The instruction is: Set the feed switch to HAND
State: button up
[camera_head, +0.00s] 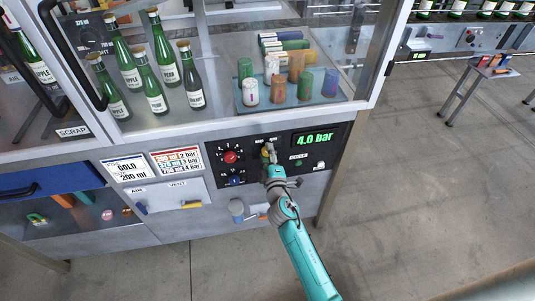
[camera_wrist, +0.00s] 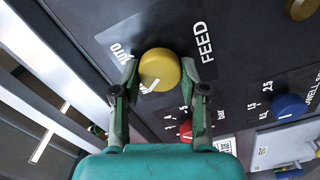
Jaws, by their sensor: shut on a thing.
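The feed switch is a round yellow knob (camera_wrist: 161,62) on a black panel, beside the word FEED. My gripper (camera_wrist: 160,74) has one finger on each side of the knob and is shut on it. The AUTO label (camera_wrist: 121,53) lies farther up to the left, off the line. In the head view my gripper (camera_head: 268,160) reaches the panel (camera_head: 335,148), and the knob is small and mostly hidden there.
A red knob (camera_wrist: 186,131) and a blue knob (camera_wrist: 290,107) sit near the yellow one. A green display (camera_head: 314,139) reads 4.0 bar.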

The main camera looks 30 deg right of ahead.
jog(key=shift+n, duration=0.3)
jog(key=o, duration=1.1)
jog(key=shift+s, duration=0.1)
jog(key=v, duration=1.1)
jog(key=shift+s+a, duration=0.2)
jog(key=shift+s, duration=0.15)
